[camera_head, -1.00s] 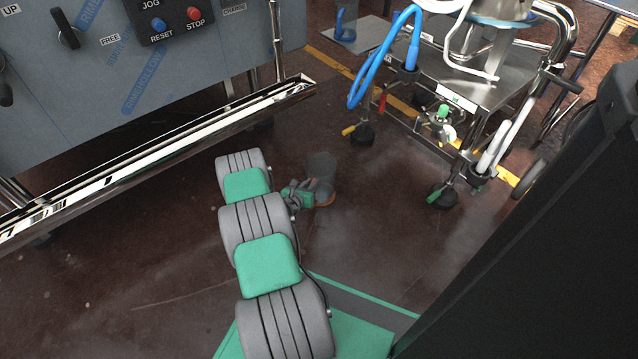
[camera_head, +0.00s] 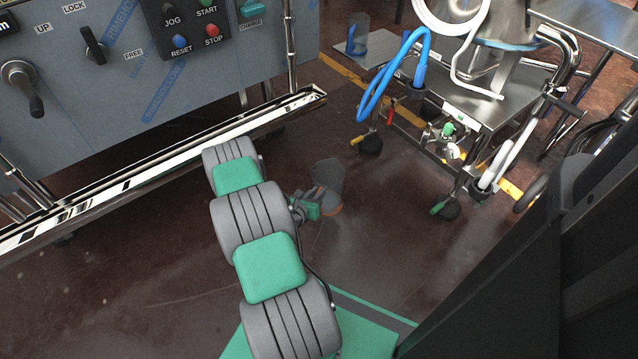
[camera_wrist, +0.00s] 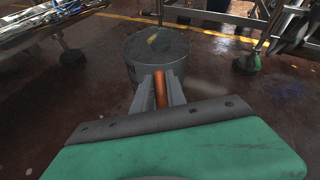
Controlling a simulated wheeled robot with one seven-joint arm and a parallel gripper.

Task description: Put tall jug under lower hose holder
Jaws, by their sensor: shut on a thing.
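A tall jug (camera_head: 327,175), grey and see-through, is in the middle of the head view, just beyond the end of my arm. My gripper (camera_head: 312,203) is shut on it. In the wrist view the jug (camera_wrist: 150,50) stands straight ahead of my gripper (camera_wrist: 162,92), whose fingers close on an orange-brown strip, seemingly its handle. The jug looks about upright; I cannot tell how far it is above the floor. Hose holders sit on the steel cart at the right, with a blue hose (camera_head: 392,75) in one (camera_head: 420,97); I cannot tell which is the lower holder.
The steel cart (camera_head: 500,95) has legs with dark feet and green or yellow levers. A grey control cabinet (camera_head: 130,75) with a chrome rail (camera_head: 170,150) stands at the left. A clear vessel (camera_head: 358,35) stands on a plate behind. Dark floor (camera_head: 390,215) between jug and cart is clear.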

